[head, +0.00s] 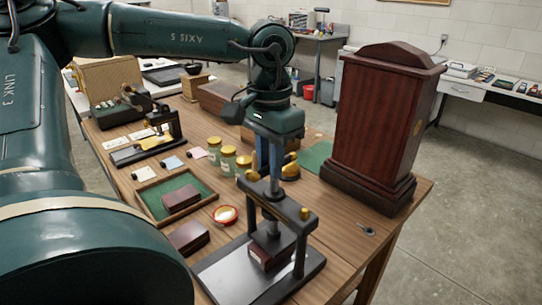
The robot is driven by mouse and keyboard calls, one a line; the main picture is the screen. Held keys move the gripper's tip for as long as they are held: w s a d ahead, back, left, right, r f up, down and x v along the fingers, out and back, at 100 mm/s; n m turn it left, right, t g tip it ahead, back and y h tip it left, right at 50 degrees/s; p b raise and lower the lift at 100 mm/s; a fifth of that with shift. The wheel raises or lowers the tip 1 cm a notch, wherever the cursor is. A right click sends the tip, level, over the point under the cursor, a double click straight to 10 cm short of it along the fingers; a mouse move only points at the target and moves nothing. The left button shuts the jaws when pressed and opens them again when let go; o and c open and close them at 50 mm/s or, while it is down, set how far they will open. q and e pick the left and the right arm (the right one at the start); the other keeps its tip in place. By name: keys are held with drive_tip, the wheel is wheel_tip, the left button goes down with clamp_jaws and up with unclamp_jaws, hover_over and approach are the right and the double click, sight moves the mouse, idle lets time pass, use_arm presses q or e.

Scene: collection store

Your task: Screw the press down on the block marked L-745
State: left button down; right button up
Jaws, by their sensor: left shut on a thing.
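The press (308,245) stands at the front of the wooden table, with dark uprights, a crossbar with brass knobs and a central screw. A dark red-brown block (262,257) with a pale label sits under the screw on the base plate. The label is too small to read. I cannot tell whether the screw foot touches the block. My left gripper (270,172) points down from above at the top of the screw and is shut on the press handle, mostly hidden by the fingers. My right gripper is not in view.
A green-lined tray (150,208) holds another dark block (181,198); one more block (189,237) lies in front of it. Lidded jars (228,160) and a red-rimmed dish (226,214) stand near the press. A tall wooden case (378,120) rises at right; a small key-like item (367,230) lies before it.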

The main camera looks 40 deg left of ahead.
use_arm(q)
drive_tip(key=shift+w+a+m, duration=0.1)
drive_tip(key=shift+a+m, duration=0.1)
drive_tip(key=shift+m, duration=2)
drive_tip(key=shift+p, duration=0.3)
drive_tip(key=c, duration=1.3)
unclamp_jaws()
drive_tip(key=shift+o, duration=0.2)
wheel_tip(320, 180, up, 13)
drive_tip(key=p, duration=0.1)
drive_tip(key=shift+p, duration=0.4)
drive_tip(key=shift+c, duration=0.2)
